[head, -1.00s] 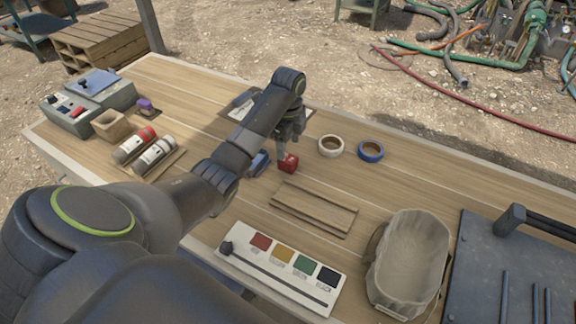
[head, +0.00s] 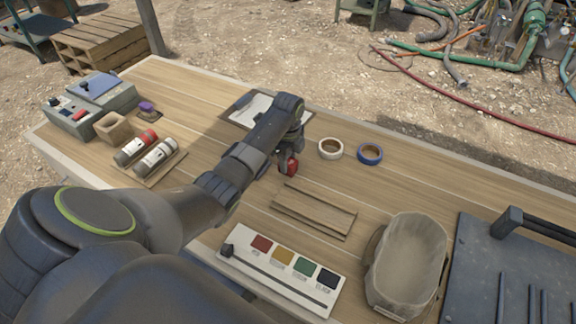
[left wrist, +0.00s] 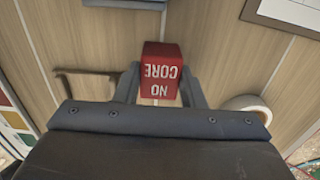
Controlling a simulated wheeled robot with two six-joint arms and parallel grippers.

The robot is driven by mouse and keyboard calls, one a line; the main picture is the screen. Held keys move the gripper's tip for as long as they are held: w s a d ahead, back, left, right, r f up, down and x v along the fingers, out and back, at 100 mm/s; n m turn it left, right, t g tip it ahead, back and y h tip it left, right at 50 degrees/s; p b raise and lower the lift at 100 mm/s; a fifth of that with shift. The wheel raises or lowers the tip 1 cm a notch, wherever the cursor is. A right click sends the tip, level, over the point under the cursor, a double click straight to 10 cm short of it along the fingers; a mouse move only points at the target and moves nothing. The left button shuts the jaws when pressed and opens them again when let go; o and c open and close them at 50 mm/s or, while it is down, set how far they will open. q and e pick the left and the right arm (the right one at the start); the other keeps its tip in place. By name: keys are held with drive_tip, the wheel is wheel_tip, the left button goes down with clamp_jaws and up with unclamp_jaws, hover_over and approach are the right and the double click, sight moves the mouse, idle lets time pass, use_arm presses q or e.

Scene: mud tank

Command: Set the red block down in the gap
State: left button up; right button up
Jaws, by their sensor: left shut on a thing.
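The red block (head: 291,167) is in my left gripper (head: 289,157), to the left of the white tape roll in the head view. In the left wrist view the block (left wrist: 160,72) shows white lettering, "NO CORE", upside down, with a finger of the left gripper (left wrist: 160,88) on each side. I cannot tell how high the block is above the table. A low wooden holder (head: 318,232) with two raised long edges lies nearer, right of the block; the strip between its edges is empty. Part of the holder shows in the left wrist view (left wrist: 85,73). My right gripper is not in view.
A white tape roll (head: 330,149) and a blue one (head: 370,154) stand right of the gripper. A colour-chip panel (head: 280,292) and a cloth-lined bin (head: 440,262) lie nearer. A clipboard (head: 240,117) is behind my arm. Bare tabletop surrounds the holder.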

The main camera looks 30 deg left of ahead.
use_arm(q)
drive_tip(key=shift+c, duration=1.1)
wheel_tip(320, 180, up, 6)
drive_tip(key=shift+w+r+b, duration=0.1)
drive_tip(key=shift+r+b, duration=0.15)
drive_tip(key=shift+b, duration=0.2)
wheel_tip(320, 180, up, 3)
drive_tip(key=shift+f+p, duration=0.1)
drive_tip(key=shift+p, duration=0.5)
drive_tip(key=shift+r, duration=0.4)
